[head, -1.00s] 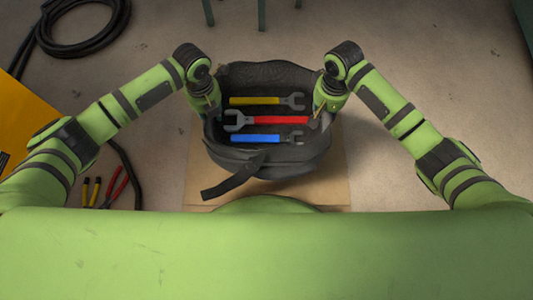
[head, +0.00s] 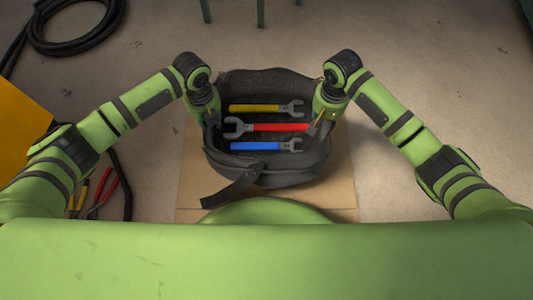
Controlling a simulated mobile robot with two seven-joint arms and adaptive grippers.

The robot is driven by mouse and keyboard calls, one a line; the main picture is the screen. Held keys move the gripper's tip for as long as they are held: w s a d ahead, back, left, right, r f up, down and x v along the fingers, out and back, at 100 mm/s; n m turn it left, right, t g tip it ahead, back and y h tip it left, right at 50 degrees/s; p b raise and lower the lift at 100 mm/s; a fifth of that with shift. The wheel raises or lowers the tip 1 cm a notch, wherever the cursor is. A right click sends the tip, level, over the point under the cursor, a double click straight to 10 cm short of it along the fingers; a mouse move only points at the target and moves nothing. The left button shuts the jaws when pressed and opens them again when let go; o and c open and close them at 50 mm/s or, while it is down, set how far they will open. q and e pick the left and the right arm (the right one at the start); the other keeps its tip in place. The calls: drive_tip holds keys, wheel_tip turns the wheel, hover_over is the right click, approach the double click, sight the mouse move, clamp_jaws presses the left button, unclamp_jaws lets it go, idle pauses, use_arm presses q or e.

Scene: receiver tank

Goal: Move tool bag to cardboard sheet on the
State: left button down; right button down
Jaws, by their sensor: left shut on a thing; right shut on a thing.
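The open black tool bag (head: 265,172) is in the middle of the head view, with a yellow wrench (head: 262,109), a red wrench (head: 275,128) and a blue wrench (head: 262,146) inside. A loose strap hangs at its front left. The cardboard sheet (head: 345,190) shows beneath and around the bag; I cannot tell whether the bag touches it. My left gripper (head: 209,118) is shut on the bag's left rim. My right gripper (head: 325,115) is shut on its right rim. The fingertips are mostly hidden.
A coiled black hose (head: 75,45) lies at the far left. A yellow panel (head: 20,130) is at the left edge. Red-handled pliers (head: 103,190) and a black cable lie on the floor at left. Green legs (head: 260,12) stand at the back. The floor at right is clear.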

use_arm(q)
drive_tip(key=shift+w+a+f, duration=0.1)
use_arm(e)
drive_tip(key=shift+w+d+f, duration=0.1)
